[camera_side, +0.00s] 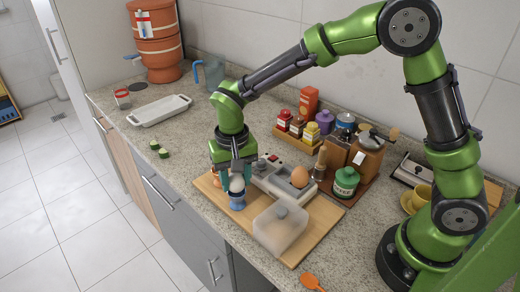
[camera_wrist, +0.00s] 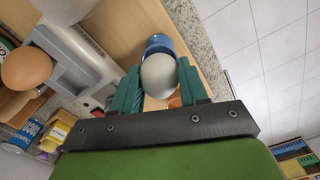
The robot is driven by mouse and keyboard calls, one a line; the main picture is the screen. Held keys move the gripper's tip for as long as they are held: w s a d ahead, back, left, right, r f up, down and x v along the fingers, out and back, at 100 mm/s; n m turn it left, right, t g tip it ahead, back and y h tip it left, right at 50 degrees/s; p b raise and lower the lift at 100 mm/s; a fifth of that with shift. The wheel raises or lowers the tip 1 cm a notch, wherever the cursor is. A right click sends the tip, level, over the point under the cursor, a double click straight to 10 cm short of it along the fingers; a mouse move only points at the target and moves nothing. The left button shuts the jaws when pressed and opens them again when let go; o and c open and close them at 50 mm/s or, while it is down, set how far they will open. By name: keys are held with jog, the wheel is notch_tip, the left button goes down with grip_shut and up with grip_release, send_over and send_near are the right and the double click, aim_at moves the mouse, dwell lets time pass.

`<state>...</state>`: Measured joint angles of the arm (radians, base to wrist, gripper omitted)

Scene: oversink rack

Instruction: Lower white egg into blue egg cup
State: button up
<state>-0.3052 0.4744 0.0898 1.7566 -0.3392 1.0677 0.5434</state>
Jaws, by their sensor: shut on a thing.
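The white egg (camera_side: 236,184) is between the teal fingers of my gripper (camera_side: 238,186), which is shut on it. In the wrist view the egg (camera_wrist: 158,76) sits between both fingertips (camera_wrist: 160,84). The blue egg cup (camera_side: 237,202) stands on the wooden board, directly below the egg in the side view. In the wrist view the cup (camera_wrist: 158,44) shows just beyond the egg, which hides part of its rim. The egg is at or just over the cup's mouth; I cannot tell whether they touch.
An orange object (camera_side: 216,180) stands close beside my gripper, partly hidden. On the wooden board (camera_side: 297,254) are a grey-white egg holder with a brown egg (camera_side: 299,177) and a translucent lidded box (camera_side: 280,228). Spice jars and a grinder stand behind. The counter's front edge is near.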

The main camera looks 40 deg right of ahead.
jog(key=shift+f, duration=0.75)
dwell(0.3)
jog(key=o, duration=1.1)
jog(key=shift+o, duration=0.2)
jog(key=shift+r, duration=0.1)
notch_tip(320, 180, up, 17)
jog(key=s+d+t+y, duration=0.2)
jog(key=s+d+t, duration=0.5)
jog(key=s+d, duration=0.5)
jog(key=s, duration=0.4)
jog(key=shift+d+r+n, duration=0.25)
jog(key=shift+r+n, duration=0.05)
jog(key=shift+n, duration=0.1)
